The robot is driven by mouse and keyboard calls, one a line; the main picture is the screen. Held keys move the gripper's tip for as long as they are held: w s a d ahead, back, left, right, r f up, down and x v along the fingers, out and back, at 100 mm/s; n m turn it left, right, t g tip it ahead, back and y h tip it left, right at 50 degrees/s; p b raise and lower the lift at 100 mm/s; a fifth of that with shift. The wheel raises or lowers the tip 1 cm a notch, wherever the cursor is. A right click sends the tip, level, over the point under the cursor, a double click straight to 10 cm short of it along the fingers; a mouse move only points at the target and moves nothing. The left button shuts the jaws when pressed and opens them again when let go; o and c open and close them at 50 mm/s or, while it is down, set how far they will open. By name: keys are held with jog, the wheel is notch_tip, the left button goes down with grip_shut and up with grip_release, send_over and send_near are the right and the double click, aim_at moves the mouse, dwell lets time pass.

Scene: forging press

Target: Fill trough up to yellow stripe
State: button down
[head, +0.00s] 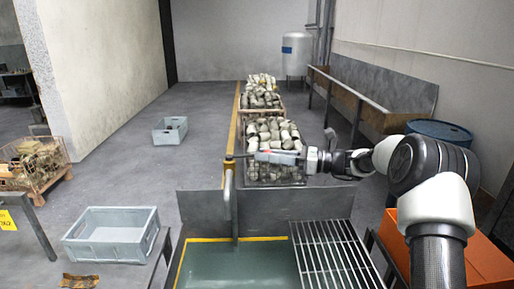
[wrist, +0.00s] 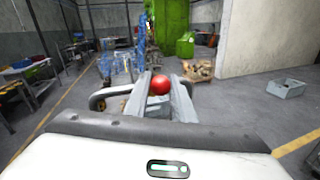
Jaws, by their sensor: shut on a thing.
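The trough (head: 182,262) is at the bottom of the head view, holding grey-green water (head: 240,265). A yellow stripe (head: 215,240) runs along its back and left walls, and the water surface lies close below it. A pipe with a tap (head: 229,195) rises at the trough's back edge, with a thin lever at its top reaching right. My gripper (head: 262,157) is level with the tap's top, to its right. In the wrist view my gripper (wrist: 160,92) is shut on a red ball knob (wrist: 160,84) between its fingertips. I cannot tell whether water is flowing.
A metal grate (head: 335,255) adjoins the trough on the right. Wire crates of pale parts (head: 272,135) stand behind it. A grey crate (head: 110,235) is at left, another (head: 169,131) on the floor. A blue barrel (head: 440,132) and orange bin (head: 485,262) are at right.

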jog(key=shift+w+r+n+g+p, duration=0.1)
jog(key=shift+w+n+g+p, duration=0.4)
jog(key=shift+g, duration=0.3)
jog(key=c, duration=1.5)
grip_release()
jog(key=d, duration=0.5)
jog(key=d+b, duration=0.1)
jog(key=d, duration=0.5)
jog(key=s+d, duration=0.1)
jog(key=d, duration=0.5)
jog(key=shift+d, duration=0.15)
